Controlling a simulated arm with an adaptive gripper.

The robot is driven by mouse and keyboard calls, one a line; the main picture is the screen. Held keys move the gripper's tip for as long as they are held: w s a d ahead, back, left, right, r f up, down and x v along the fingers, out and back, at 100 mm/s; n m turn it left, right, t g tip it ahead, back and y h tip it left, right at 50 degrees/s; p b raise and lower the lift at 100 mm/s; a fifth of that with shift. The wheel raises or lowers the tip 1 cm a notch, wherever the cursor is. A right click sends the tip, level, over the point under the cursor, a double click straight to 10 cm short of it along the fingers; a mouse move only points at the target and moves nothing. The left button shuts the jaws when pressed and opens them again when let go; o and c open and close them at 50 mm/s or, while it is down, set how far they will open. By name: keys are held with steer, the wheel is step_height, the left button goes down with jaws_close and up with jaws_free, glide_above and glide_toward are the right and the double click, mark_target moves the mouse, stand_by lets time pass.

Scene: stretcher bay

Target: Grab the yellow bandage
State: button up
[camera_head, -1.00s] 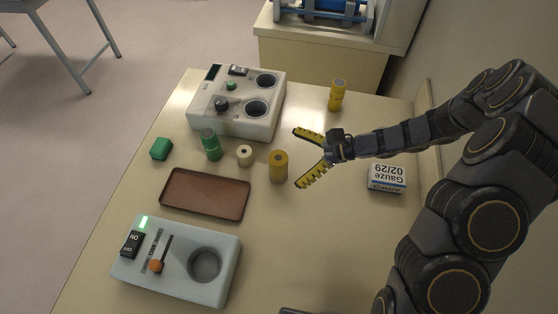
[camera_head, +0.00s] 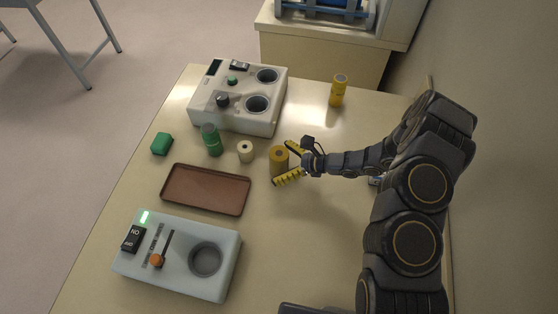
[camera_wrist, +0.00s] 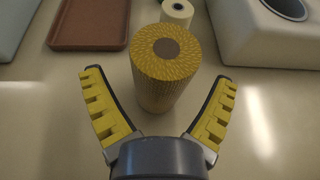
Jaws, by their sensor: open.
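The yellow bandage (camera_head: 279,157) is an upright textured roll standing on the table, left of the arm's end in the head view. In the wrist view the bandage (camera_wrist: 166,66) stands between and just beyond the fingertips, its brown core facing up. My gripper (camera_head: 288,162) is open, with its yellow-padded fingers spread to either side of the roll. In the wrist view my gripper (camera_wrist: 160,78) holds nothing, and gaps show between both fingers and the bandage. A second yellow roll (camera_head: 339,90) with dark markings stands at the back right of the table.
A small cream roll (camera_head: 245,151) and a green cylinder (camera_head: 211,139) stand left of the bandage. A brown tray (camera_head: 205,207) lies left of it. White devices stand behind (camera_head: 213,116) and in front (camera_head: 177,276).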

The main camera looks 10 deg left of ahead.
steer(key=shift+a+f, duration=0.15)
steer(key=shift+a, duration=0.1)
steer(key=c, duration=1.2)
